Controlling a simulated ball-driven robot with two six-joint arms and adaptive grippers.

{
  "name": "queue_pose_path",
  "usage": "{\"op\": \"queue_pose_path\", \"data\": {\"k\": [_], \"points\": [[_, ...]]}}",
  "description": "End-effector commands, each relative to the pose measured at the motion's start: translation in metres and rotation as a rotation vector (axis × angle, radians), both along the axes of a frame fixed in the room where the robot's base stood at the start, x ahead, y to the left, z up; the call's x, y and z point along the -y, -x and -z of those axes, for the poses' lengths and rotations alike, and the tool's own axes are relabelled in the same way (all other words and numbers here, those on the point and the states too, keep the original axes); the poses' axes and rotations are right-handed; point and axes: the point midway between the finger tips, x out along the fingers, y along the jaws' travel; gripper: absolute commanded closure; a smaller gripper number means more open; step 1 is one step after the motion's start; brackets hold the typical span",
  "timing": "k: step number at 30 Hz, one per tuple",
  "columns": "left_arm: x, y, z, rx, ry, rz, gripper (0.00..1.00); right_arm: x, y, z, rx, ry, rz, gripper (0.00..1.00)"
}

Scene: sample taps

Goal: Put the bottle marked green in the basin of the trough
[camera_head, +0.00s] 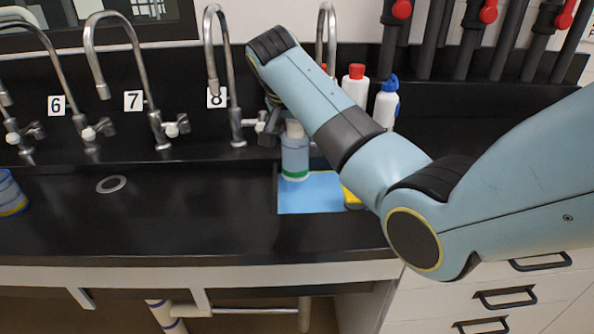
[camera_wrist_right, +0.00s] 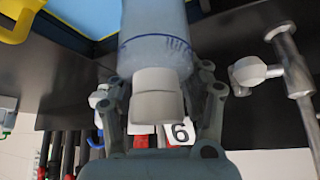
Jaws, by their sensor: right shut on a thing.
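The bottle marked green (camera_head: 295,155) is pale blue, with a white cap and a green band near its base. It is upright over the blue tray (camera_head: 300,207); I cannot tell whether its base touches. My right gripper (camera_head: 272,122) is shut on its upper part, mostly hidden behind my arm in the head view. In the right wrist view the fingers of my right gripper (camera_wrist_right: 160,100) flank the white cap and neck of the bottle (camera_wrist_right: 155,35). The trough (camera_head: 190,195) is black, with a round drain (camera_head: 111,184) in its basin, left of the bottle. My left gripper is out of view.
Several curved taps (camera_head: 150,105) with number cards line the back. A blue container with a yellow band (camera_head: 10,195) stands at the left edge. A red-capped bottle (camera_head: 355,85) and a blue-capped bottle (camera_head: 387,105) stand behind my arm. A yellow object (camera_head: 351,198) is at the tray's right.

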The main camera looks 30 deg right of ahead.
Motion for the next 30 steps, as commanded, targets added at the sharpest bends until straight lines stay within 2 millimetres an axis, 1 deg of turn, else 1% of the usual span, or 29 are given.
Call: {"op": "queue_pose_path", "data": {"k": [1, 3, 8, 13, 15, 23, 26, 27, 30], "points": [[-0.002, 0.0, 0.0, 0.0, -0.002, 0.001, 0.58, 0.0, 0.0, 0.01, -0.002, 0.001, -0.001, 1.0], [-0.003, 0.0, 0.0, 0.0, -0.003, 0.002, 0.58, 0.0, 0.0, 0.02, 0.0, 0.0, -0.002, 1.0], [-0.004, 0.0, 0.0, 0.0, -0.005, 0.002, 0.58, 0.0, 0.0, 0.033, 0.002, 0.0, -0.002, 1.0], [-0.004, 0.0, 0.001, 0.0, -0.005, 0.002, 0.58, 0.0, 0.0, 0.058, -0.001, -0.001, -0.002, 1.0], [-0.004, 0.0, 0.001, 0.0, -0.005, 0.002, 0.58, 0.0, 0.0, 0.065, 0.001, 0.0, -0.003, 1.0], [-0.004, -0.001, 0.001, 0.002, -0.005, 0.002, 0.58, 0.0, -0.001, 0.066, 0.003, 0.0, -0.004, 1.0], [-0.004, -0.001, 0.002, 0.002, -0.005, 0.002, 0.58, 0.0, -0.001, 0.069, 0.003, 0.0, -0.004, 1.0], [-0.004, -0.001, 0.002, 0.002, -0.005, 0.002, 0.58, 0.0, 0.0, 0.069, 0.001, -0.001, -0.003, 0.5], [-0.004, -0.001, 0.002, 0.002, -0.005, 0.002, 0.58, 0.0, 0.0, 0.069, 0.001, -0.001, -0.003, 0.37]]}}
